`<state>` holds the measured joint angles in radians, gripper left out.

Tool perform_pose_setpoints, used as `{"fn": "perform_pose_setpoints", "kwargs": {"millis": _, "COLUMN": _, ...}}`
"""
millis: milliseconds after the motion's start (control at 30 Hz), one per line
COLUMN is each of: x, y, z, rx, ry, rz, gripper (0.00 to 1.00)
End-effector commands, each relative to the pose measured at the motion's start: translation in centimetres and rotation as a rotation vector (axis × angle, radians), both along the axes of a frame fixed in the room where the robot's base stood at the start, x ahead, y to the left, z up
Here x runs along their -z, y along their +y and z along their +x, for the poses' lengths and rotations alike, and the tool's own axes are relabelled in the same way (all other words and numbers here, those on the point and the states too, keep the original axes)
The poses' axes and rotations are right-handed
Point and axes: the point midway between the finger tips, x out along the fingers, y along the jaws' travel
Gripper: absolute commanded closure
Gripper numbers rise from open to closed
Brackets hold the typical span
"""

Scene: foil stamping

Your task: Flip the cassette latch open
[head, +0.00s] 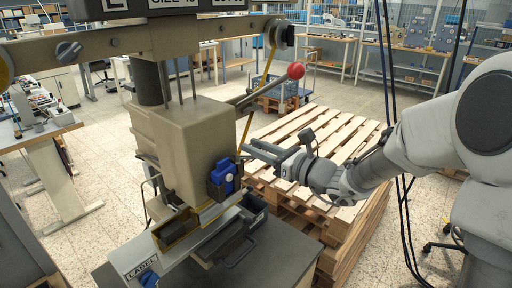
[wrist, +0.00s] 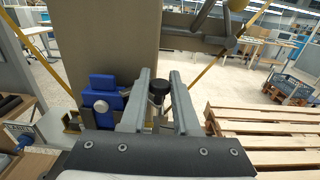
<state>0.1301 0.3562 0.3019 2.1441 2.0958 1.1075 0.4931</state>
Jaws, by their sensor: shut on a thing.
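The stamping press (head: 190,130) has a beige head block, which fills the left of the wrist view (wrist: 105,40). My gripper (head: 250,150) reaches in from the right, its fingers beside the block's right side. In the wrist view the two grey fingers of my gripper (wrist: 159,75) stand on either side of a small black round knob (wrist: 160,87) and are shut on it. I cannot tell for certain that this knob is the cassette latch. A blue part (head: 222,175) sits low on the block; it also shows left of the fingers in the wrist view (wrist: 103,97).
A lever with a red ball (head: 295,70) rises above my gripper. A yellow strip (head: 246,120) runs down close to the fingertips. Stacked wooden pallets (head: 330,135) stand behind my gripper. A black handle (head: 238,252) sticks out at the press base.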

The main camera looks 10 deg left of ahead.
Motion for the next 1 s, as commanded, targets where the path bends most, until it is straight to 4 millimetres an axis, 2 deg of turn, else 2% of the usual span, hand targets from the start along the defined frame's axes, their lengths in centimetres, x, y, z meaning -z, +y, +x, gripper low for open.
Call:
{"fn": "perform_pose_setpoints", "kwargs": {"millis": 467, "x": -0.1, "y": 0.0, "z": 0.4, "rx": -0.062, "ry": 0.001, "rz": 0.0, "gripper": 1.0}}
{"fn": "perform_pose_setpoints", "kwargs": {"millis": 1000, "x": -0.3, "y": 1.0, "z": 2.1, "rx": -0.484, "ry": 0.0, "rz": 0.001, "gripper": 1.0}}
